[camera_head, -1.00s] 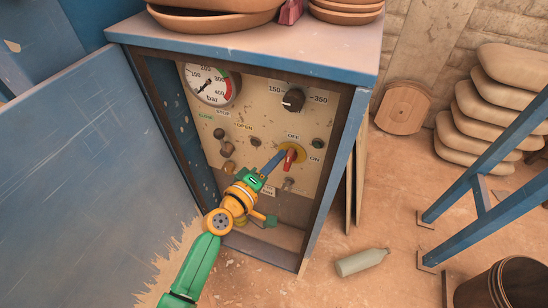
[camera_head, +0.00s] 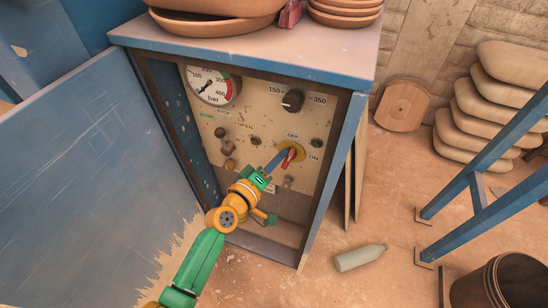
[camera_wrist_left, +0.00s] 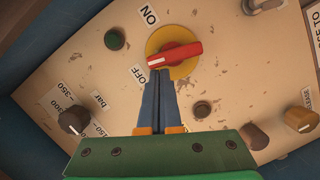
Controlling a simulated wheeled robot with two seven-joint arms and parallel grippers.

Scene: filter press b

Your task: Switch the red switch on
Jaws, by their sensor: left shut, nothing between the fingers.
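The red switch (camera_head: 290,157) is a red handle on a yellow disc, on the beige panel inside the blue cabinet. In the left wrist view the red switch (camera_wrist_left: 180,54) lies nearly crosswise, its white-marked end towards the OFF label (camera_wrist_left: 137,62). The ON label (camera_wrist_left: 150,15) is at the upper left of the disc. My left gripper (camera_head: 281,157) is shut and empty. In the left wrist view its blue fingertips (camera_wrist_left: 159,73) are right at the lower edge of the handle, near its white-marked end. I cannot tell whether they touch. My right gripper is not in view.
A black knob (camera_head: 293,100) and a pressure gauge (camera_head: 212,85) are above the switch. A green button (camera_wrist_left: 115,40) and a dark button (camera_wrist_left: 202,109) flank it. The blue cabinet door (camera_head: 90,170) stands open at the left. A bottle (camera_head: 360,258) lies on the floor.

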